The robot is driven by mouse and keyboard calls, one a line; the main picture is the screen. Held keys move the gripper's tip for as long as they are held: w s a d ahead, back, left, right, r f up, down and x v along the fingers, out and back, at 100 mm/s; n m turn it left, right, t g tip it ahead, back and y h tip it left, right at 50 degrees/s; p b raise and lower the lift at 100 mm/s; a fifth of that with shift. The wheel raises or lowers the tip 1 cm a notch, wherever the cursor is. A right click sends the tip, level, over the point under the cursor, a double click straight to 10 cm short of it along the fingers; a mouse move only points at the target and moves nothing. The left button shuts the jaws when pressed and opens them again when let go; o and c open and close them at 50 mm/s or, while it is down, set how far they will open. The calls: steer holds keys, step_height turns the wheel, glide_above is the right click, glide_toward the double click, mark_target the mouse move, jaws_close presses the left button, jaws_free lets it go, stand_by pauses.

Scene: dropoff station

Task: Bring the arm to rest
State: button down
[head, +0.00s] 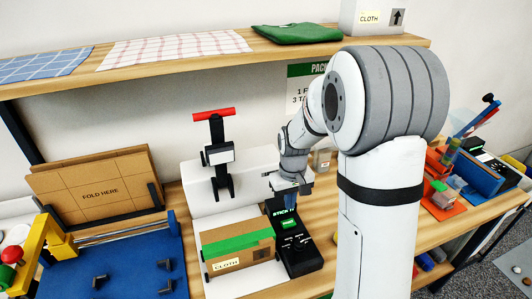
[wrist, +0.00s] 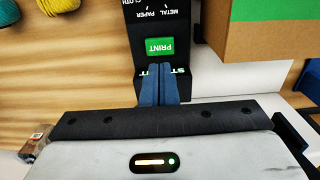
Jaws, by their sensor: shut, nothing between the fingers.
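My gripper (wrist: 157,84) is shut in the wrist view, with its two blue fingers side by side and nothing between them. It points at the black label printer (wrist: 163,18), whose green PRINT button (wrist: 160,47) lies just past the fingertips. I cannot tell whether the fingers touch the printer. In the head view my arm bends over the bench, and my gripper (head: 290,190) is above the back of the printer (head: 298,255). The fingertips are hard to make out there.
A cardboard box (head: 237,247) with green tape and a CLOTH label sits left of the printer. A shelf (head: 200,62) with folded cloths runs above. Blue and orange holders (head: 445,195) stand at right.

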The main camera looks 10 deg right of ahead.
steer(key=s+r+m+t, duration=0.1)
steer(key=s+r, duration=0.6)
steer(key=s, duration=0.3)
steer(key=s+r+m+t, duration=0.1)
steer(key=s+r+t, duration=0.1)
steer(key=s+r, duration=0.5)
steer(key=s, duration=0.3)
steer(key=shift+s, duration=0.15)
